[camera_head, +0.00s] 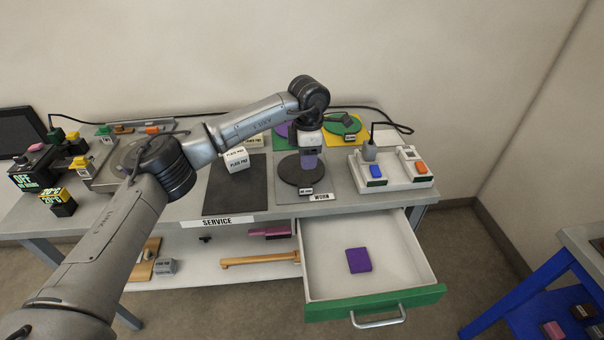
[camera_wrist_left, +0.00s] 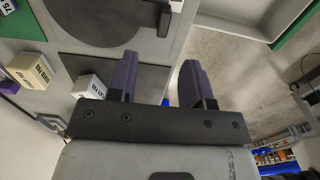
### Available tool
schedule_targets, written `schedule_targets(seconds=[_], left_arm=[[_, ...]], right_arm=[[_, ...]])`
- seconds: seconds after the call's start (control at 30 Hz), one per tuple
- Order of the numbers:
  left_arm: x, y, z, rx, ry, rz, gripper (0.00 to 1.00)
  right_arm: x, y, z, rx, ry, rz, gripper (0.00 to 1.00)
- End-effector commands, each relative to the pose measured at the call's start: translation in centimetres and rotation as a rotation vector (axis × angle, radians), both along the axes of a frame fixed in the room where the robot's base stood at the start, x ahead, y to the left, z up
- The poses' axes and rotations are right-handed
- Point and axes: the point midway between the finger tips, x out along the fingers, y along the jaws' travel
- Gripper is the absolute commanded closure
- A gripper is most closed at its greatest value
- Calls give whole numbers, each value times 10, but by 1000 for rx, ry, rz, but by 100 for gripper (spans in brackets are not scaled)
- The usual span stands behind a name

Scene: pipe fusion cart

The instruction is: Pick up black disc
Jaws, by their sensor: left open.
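The black disc (camera_head: 290,172) lies flat on a grey plate (camera_head: 323,186) on the service bench, with a small labelled block at its front edge. My left gripper (camera_head: 309,165) hangs above the disc in the head view and hides part of its right side. In the left wrist view, the purple-faced fingers of the left gripper (camera_wrist_left: 160,85) are apart with nothing between them. A dark round disc (camera_wrist_left: 95,18) shows at the top of that view, beyond the fingertips. My right gripper is not in view.
A dark square mat (camera_head: 235,190) lies left of the disc, with white blocks (camera_head: 237,160) behind. A switch box (camera_head: 400,183) stands right. An open drawer (camera_head: 415,255) holding a purple block (camera_head: 359,260) juts out below. Green and yellow pieces sit behind the gripper.

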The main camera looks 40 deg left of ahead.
Motion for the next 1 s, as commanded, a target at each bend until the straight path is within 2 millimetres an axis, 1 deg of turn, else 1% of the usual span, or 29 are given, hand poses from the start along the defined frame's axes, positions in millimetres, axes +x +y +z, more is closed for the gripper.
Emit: schedule_targets(seconds=[0.03, 0.2, 0.3, 0.57, 0.63, 0.87, 1.0], left_arm=[[-1, 0, -12, 0, 3, 0, 54], [0, -1, -36, -1, 1, -1, 54], [0, -1, -45, -2, -1, -1, 54], [-1, -1, -53, -3, 0, -1, 54], [-2, -1, -58, -2, 1, -2, 54], [-8, -1, -86, -2, 1, 0, 54], [-7, -1, -101, -3, 0, 0, 54]], right_arm=[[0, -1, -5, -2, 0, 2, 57], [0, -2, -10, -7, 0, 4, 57], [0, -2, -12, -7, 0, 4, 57], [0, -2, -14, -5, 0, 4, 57], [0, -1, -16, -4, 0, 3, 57], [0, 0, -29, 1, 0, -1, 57], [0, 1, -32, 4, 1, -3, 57]])
